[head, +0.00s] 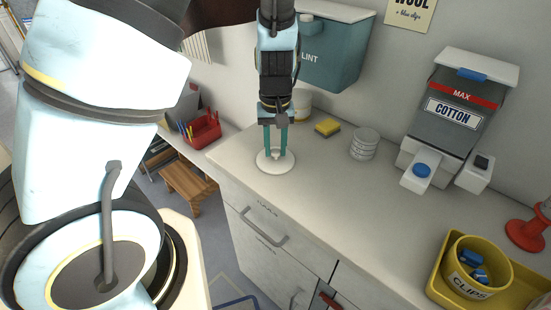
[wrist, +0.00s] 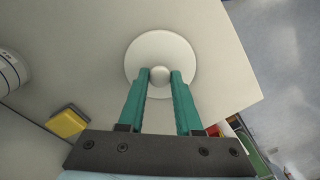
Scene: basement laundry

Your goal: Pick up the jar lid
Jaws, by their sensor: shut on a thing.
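The jar lid (head: 263,163) is a round white disc with a small knob, near the left end of the pale countertop. In the wrist view the lid (wrist: 140,55) lies between and beyond my fingertips, with its knob in the middle. My gripper (head: 275,154) points down over the lid. In the wrist view my gripper (wrist: 160,76) has its two teal fingers shut on the lid's knob, one on each side. I cannot tell whether the lid rests on the counter or is just above it.
A cotton dispenser (head: 451,115) and a yellow tray (head: 436,284) with a clips tub (head: 456,257) stand farther right. The counter's left edge is close to the lid.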

